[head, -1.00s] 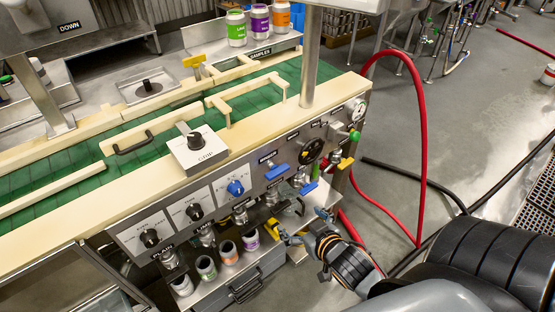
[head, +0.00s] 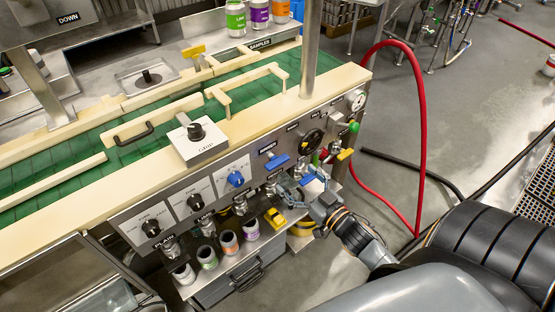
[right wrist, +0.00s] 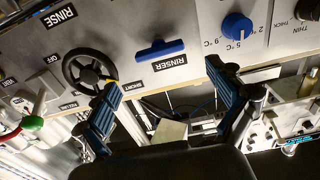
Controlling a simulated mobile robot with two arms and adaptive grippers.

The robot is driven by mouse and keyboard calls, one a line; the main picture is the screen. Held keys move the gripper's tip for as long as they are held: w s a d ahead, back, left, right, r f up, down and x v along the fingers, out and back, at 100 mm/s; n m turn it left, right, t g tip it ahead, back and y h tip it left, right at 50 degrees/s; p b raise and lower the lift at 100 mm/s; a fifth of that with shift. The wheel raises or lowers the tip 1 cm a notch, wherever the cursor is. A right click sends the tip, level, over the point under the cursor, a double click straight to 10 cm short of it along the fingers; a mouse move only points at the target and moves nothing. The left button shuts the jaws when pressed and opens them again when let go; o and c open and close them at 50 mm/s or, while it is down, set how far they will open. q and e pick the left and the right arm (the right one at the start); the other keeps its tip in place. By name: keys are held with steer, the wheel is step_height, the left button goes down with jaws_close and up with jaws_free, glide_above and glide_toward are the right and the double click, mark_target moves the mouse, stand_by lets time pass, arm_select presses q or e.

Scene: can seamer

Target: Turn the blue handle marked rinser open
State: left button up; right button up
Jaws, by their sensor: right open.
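The blue handle marked RINSER (head: 278,161) is on the front panel, between the blue knob and the black wheel. In the right wrist view the handle (right wrist: 160,50) shows upside down, lying nearly level beside its RINSER label (right wrist: 171,63). My right gripper (head: 299,187) is just below and right of the handle in the head view. In the right wrist view its two blue-padded fingers (right wrist: 163,78) are spread wide, with the handle beyond and between their tips. The gripper is empty and appears apart from the handle. My left gripper is not in view.
A black handwheel (head: 313,138), a blue knob (head: 235,179), a green knob (head: 353,127) and a yellow handle (head: 345,154) crowd the panel. Several cans (head: 229,242) stand on a shelf below. A red hose (head: 421,130) loops at right.

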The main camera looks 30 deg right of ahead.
mark_target(279, 165)
steer(key=w, duration=0.8)
steer(key=shift+w+a+p, duration=0.15)
steer(key=shift+a+p, duration=0.15)
steer(key=shift+p, duration=0.05)
steer(key=c, duration=1.2)
steer(key=shift+o, duration=0.2)
steer(key=n, duration=0.4)
steer(key=shift+a, duration=0.1)
steer(key=shift+a+n, duration=0.1)
steer(key=shift+n, duration=2.3)
